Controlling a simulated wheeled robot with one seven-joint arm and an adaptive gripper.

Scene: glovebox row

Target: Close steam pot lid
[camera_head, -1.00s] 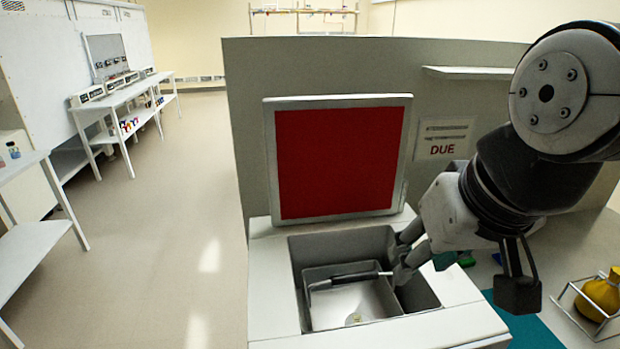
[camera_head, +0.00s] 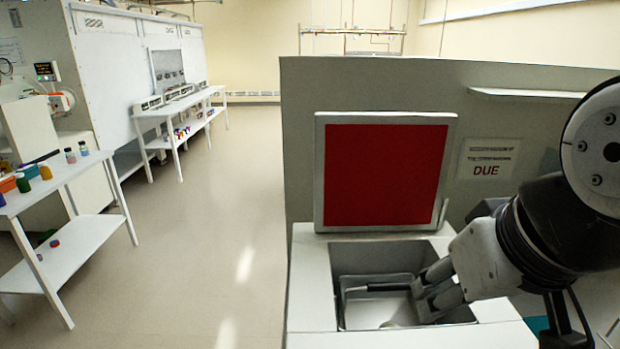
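The steam pot (camera_head: 308,290) is a light box with a square grey well in its top. Its lid (camera_head: 387,175), a red panel in a pale frame, stands upright at the back edge of the box, open. My gripper (camera_head: 425,286) reaches in from the right, over or inside the right part of the well. Its two fingers are apart, with a gap between them. A thin dark bar (camera_head: 375,287) crosses the well, its right end hidden at the fingers. I cannot tell whether they touch it. The gripper is well below the lid's top.
A grey partition (camera_head: 300,130) stands behind the box, with a "DUE" sign (camera_head: 489,159) and a shelf (camera_head: 527,95) on it. White benches (camera_head: 65,200) with small bottles stand at the left. The floor (camera_head: 195,235) between them is clear.

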